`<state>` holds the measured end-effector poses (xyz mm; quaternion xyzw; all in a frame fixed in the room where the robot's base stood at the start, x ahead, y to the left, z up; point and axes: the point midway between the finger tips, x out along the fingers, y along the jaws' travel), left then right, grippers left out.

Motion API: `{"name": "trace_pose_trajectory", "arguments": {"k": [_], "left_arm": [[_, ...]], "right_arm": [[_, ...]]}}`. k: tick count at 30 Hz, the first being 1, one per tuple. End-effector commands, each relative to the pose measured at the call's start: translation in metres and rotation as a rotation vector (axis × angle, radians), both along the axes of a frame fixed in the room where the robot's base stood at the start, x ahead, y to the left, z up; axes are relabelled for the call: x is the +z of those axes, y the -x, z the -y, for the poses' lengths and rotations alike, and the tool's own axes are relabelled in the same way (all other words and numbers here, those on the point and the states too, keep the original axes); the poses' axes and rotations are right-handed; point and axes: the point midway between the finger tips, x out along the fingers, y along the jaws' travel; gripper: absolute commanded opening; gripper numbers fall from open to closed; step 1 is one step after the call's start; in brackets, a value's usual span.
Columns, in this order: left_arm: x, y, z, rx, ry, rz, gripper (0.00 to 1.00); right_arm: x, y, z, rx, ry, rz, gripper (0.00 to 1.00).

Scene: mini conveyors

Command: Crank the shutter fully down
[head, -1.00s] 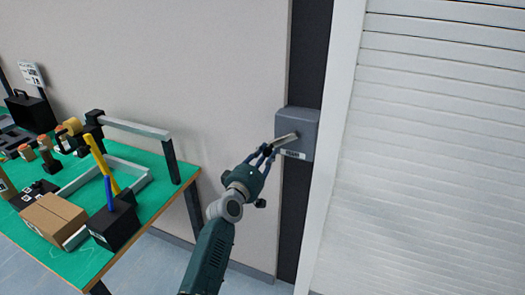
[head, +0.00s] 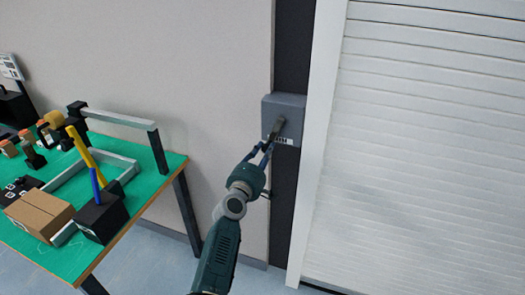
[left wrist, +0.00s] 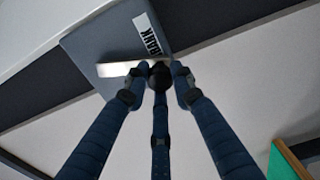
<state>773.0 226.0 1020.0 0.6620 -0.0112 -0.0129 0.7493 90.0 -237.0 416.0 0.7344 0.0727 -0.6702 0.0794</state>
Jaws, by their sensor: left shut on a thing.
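The white slatted shutter (head: 420,150) fills the right of the head view; its slats reach down near the floor at the lower edge. A grey crank box (head: 299,108) with a label is mounted on the dark strip left of the shutter frame. Its crank arm (head: 277,127) slants down and left from the box; in the left wrist view it is a pale metal bar (left wrist: 118,69). My left gripper (head: 263,152) is shut on the dark round crank knob (left wrist: 160,75), which its fingers surround. My right gripper is not in view.
A green-topped workbench (head: 150,185) stands at the left with a cardboard box (head: 40,214), a black holder (head: 100,216) and several tools. A metal rail (head: 120,117) stands along its back edge. Clear floor lies between the bench and the shutter.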

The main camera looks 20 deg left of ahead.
Motion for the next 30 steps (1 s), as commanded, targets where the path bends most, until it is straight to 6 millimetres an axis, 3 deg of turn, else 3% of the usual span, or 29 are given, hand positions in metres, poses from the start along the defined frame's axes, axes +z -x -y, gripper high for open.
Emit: {"name": "trace_pose_trajectory", "arguments": {"k": [12, 13, 16, 25, 30], "left_arm": [[-0.001, 0.000, 0.002, -0.002, 0.007, -0.001, 0.00], [-0.001, 0.000, 0.002, -0.002, 0.007, -0.001, 0.26], [0.000, 0.000, 0.002, -0.002, 0.007, -0.001, 0.43], [0.000, 0.000, 0.000, 0.000, -0.005, 0.000, 0.43], [0.007, -0.001, -0.014, 0.001, -0.160, 0.006, 0.43]], "right_arm": [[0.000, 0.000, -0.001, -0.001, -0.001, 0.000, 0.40], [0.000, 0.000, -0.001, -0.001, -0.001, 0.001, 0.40], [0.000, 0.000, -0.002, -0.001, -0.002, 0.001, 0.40], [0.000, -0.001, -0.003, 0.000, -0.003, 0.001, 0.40], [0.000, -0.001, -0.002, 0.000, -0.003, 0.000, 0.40]]}}
